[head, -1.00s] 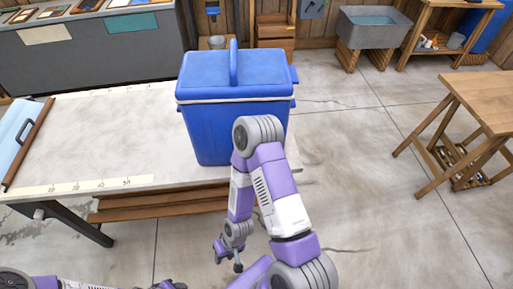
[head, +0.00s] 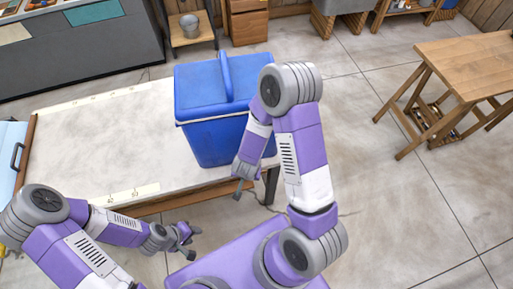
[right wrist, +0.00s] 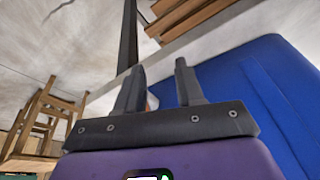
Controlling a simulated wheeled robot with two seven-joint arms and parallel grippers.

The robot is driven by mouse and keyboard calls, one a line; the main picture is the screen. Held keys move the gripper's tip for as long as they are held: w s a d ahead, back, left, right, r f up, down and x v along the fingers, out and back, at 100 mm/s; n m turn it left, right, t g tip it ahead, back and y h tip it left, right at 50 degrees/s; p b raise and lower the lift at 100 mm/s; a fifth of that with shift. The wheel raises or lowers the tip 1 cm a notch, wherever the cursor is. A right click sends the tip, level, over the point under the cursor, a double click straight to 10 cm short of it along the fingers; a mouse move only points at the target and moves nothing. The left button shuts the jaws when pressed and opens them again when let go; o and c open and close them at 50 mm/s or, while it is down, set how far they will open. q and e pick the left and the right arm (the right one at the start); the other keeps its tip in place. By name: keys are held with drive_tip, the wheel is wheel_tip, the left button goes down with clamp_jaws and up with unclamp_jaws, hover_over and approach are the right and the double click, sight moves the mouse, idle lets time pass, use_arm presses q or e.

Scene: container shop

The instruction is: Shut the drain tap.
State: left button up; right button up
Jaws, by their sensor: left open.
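The blue cool box (head: 212,137) with its lid and handle stands on the right end of the pale worktop. It also fills the right side of the right wrist view (right wrist: 265,95). I cannot make out the drain tap; a small orange patch shows between the fingers in the right wrist view, too little to identify. My right gripper (head: 240,187) is low beside the box's front right corner. In the right wrist view its two fingers (right wrist: 160,90) stand apart, with nothing visibly gripped. My left gripper (head: 190,236) is open and empty, in front of the worktop's near edge.
The pale worktop (head: 95,150) has free room left of the box. A blue panel with a dark handle (head: 12,150) lies at its left end. A wooden table (head: 475,65) stands at right, with open floor between. A bucket (head: 190,25) stands on a rack behind.

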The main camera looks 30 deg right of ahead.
wheel_tip(320, 180, up, 9)
drive_tip(key=d+m+h+p, duration=0.1)
drive_tip(key=d+m+h, duration=0.2)
drive_tip(key=m, duration=0.1)
drive_tip(key=shift+g, duration=0.4)
drive_tip(key=b+x, duration=0.1)
drive_tip(key=x, duration=0.1)
drive_tip(key=b+x, duration=0.1)
drive_tip(key=x, duration=0.1)
drive_tip(key=b+x, duration=0.1)
drive_tip(key=x, duration=0.2)
drive_tip(key=shift+w+a+f, duration=0.1)
drive_tip(key=shift+w+a, duration=0.05)
drive_tip(key=shift+w, duration=0.2)
use_arm(q)
drive_tip(key=shift+f, duration=0.35)
use_arm(e)
clamp_jaws()
